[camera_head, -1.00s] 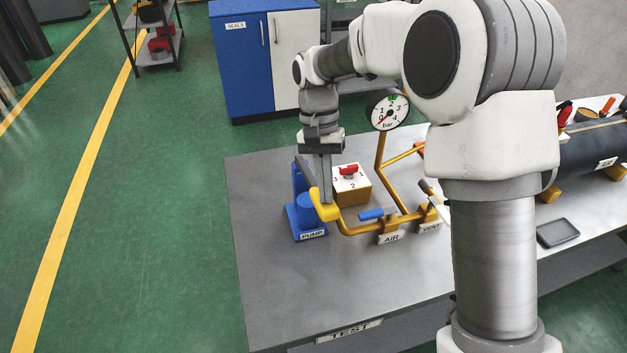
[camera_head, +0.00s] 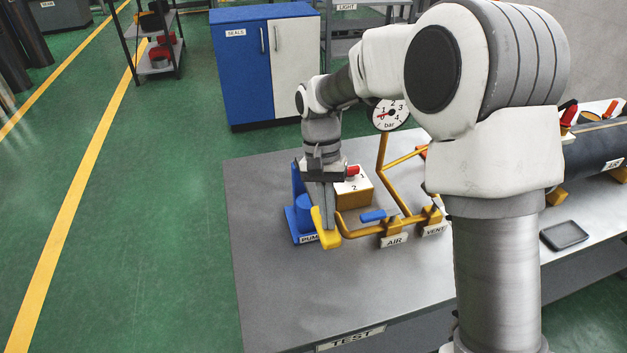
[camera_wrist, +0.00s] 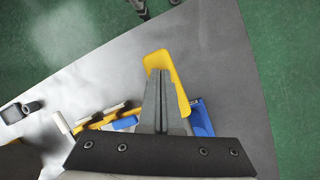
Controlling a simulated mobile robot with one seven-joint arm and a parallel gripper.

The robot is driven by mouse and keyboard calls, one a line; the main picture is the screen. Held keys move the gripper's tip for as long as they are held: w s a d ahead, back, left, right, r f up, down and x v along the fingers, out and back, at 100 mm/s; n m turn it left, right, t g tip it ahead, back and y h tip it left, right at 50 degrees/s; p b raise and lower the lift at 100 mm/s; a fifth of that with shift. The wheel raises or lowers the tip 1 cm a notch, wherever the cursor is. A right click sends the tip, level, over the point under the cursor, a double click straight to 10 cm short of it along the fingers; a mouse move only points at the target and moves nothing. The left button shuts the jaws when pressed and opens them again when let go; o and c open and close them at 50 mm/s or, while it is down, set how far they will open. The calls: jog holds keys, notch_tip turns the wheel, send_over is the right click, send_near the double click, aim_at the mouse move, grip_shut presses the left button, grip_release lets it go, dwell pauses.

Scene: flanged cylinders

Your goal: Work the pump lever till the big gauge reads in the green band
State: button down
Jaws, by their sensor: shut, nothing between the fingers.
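The blue pump (camera_head: 303,217) stands on the left of the bench. Its yellow lever handle (camera_head: 326,231) is low, just above the bench top. My gripper (camera_head: 328,222) is shut and empty, pointing down with its fingertips against the handle. In the wrist view the yellow handle (camera_wrist: 176,79) lies beyond and beside the closed fingertips (camera_wrist: 158,72); exact contact is hard to tell. The big gauge (camera_head: 391,116), marked in bar, has its red needle pointing left, between 0 and 1. My arm covers the gauge's top, so its green band is hidden.
A yellow box with a red knob (camera_head: 353,187) stands behind the pump. The blue AIR lever (camera_head: 373,216) and the VENT valve (camera_head: 433,213) are to the right on the yellow pipe. A dark tray (camera_head: 564,235) lies farther right. The bench front is clear.

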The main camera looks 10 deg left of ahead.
notch_tip(320, 180, down, 2)
jog(key=shift+f+b, duration=0.1)
jog(key=shift+b, duration=0.4)
jog(key=p+v, duration=0.2)
jog(key=v, duration=0.1)
jog(key=p+v, duration=0.3)
jog(key=s+p+v, duration=0.1)
jog(key=p+v, duration=0.1)
jog(key=shift+w+d+r+p, duration=0.15)
jog(key=shift+r+p, duration=0.15)
jog(key=shift+r, duration=0.25)
jog(key=shift+f, duration=0.1)
dwell(0.3)
jog(key=shift+b+x, duration=2.05)
jog(key=shift+x, duration=1)
